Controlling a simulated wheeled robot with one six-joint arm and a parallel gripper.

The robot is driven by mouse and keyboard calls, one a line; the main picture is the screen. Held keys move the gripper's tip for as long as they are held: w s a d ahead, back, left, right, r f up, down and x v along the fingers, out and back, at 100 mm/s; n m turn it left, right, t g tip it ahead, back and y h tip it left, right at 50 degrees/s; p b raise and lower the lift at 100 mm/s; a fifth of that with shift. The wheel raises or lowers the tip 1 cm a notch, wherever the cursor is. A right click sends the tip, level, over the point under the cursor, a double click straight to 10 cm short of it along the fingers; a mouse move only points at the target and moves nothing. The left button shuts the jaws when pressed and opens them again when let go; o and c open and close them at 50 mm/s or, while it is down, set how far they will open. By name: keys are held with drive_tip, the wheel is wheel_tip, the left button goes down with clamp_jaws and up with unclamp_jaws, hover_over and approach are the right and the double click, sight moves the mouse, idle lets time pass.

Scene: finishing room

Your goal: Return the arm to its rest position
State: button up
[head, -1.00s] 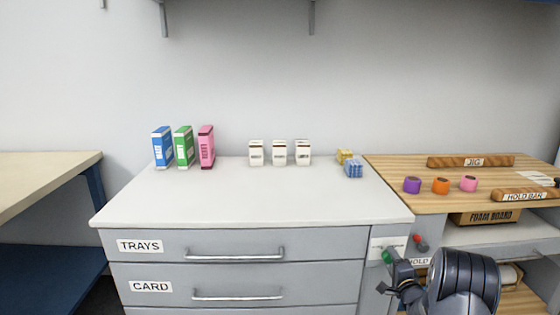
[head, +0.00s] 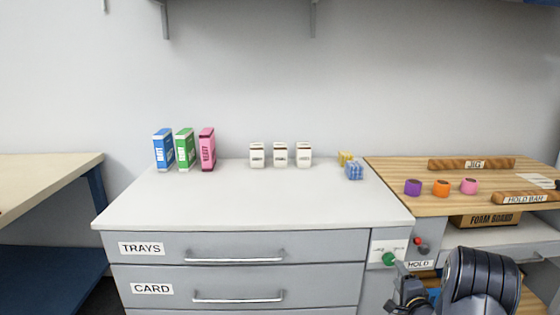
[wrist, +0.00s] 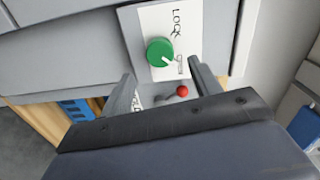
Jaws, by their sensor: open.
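My gripper (wrist: 160,92) is open and empty in the wrist view, its two fingers apart. Past the fingertips is a white panel with a green knob (wrist: 160,52); a white mark on the knob points toward the lettering beside the word LOCK. A lever with a red ball (wrist: 182,91) shows between the fingers, and I see no contact with it. In the head view my arm is at the lower right, in front of the cabinet side. The green knob (head: 389,259) and red ball (head: 419,240) are just above it. The fingertips are hard to make out there.
A grey cabinet (head: 240,210) has drawers labelled TRAYS and CARD, both shut. Several boxes and small white containers (head: 280,155) stand on top. A wooden bench (head: 400,172) at right holds coloured rolls and JIG and HOLD BAR pieces. Another table (head: 45,175) is at left.

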sight(391, 263)
drive_tip(key=s, duration=0.5)
drive_tip(key=w+b, duration=0.1)
drive_tip(key=w, duration=0.9)
drive_tip(key=shift+w+a+f, duration=0.1)
drive_tip(key=shift+w+a, duration=0.05)
drive_tip(key=shift+w, duration=0.15)
drive_tip(key=shift+w+f, duration=0.1)
drive_tip(key=shift+w, duration=0.2)
drive_tip(key=n+b, duration=0.2)
drive_tip(key=n, duration=0.2)
drive_tip(key=shift+s, duration=0.1)
drive_tip(key=n+b, duration=0.3)
drive_tip(key=n, duration=0.2)
drive_tip(key=n+b, duration=0.5)
drive_tip(key=n, duration=0.1)
drive_tip(key=shift+n+h, duration=0.3)
drive_tip(key=shift+n+b, duration=0.95)
drive_tip(key=shift+n, duration=0.05)
drive_tip(key=shift+a+r, duration=0.15)
drive_tip(key=shift+r, duration=0.05)
